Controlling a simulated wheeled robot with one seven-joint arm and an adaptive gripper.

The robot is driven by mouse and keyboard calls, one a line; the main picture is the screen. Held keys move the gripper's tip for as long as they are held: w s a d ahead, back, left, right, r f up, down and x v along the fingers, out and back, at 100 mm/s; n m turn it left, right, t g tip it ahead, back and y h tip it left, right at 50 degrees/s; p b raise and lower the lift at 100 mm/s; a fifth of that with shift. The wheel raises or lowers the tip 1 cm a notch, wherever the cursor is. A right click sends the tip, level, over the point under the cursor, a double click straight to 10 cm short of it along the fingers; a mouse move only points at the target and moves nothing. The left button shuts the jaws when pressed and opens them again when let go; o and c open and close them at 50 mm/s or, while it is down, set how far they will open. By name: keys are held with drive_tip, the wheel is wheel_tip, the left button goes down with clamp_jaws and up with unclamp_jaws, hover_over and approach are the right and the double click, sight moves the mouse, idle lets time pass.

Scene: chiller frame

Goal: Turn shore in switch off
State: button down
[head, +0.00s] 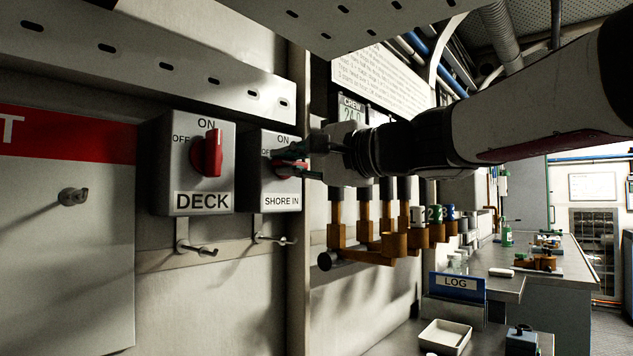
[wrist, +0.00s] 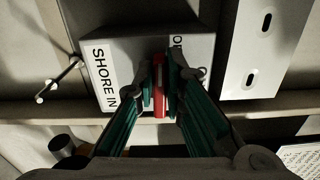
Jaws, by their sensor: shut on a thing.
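The SHORE IN switch is a grey box (head: 258,185) on the wall, with ON above and a partly hidden OFF label at left. Its red handle (wrist: 159,100) shows between my fingers in the wrist view. My gripper (head: 288,161) reaches in from the right, its green fingers shut on the handle from both sides. In the wrist view my gripper (wrist: 160,84) covers part of the box face (wrist: 132,62). The SHORE IN label runs down the left there. The handle appears to lie crosswise, along the OFF side, rather than upright.
The DECK switch (head: 187,190) stands close at left, its red handle (head: 208,155) upright toward ON. Hooks (head: 275,239) project below. A perforated metal rail (head: 210,75) runs above. Brown pipe fittings (head: 385,245) stand right of the switch, below my arm.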

drive_tip(key=shift+f+n+b, duration=0.15)
drive_tip(key=shift+n+b, duration=0.25)
drive_tip(key=shift+b, duration=0.1)
drive_tip(key=c, duration=1.7)
unclamp_jaws()
drive_tip(key=shift+o, duration=0.2)
drive_tip(key=shift+s+d, duration=0.1)
drive_tip(key=v, duration=1.1)
drive_tip(key=shift+s+d, duration=0.25)
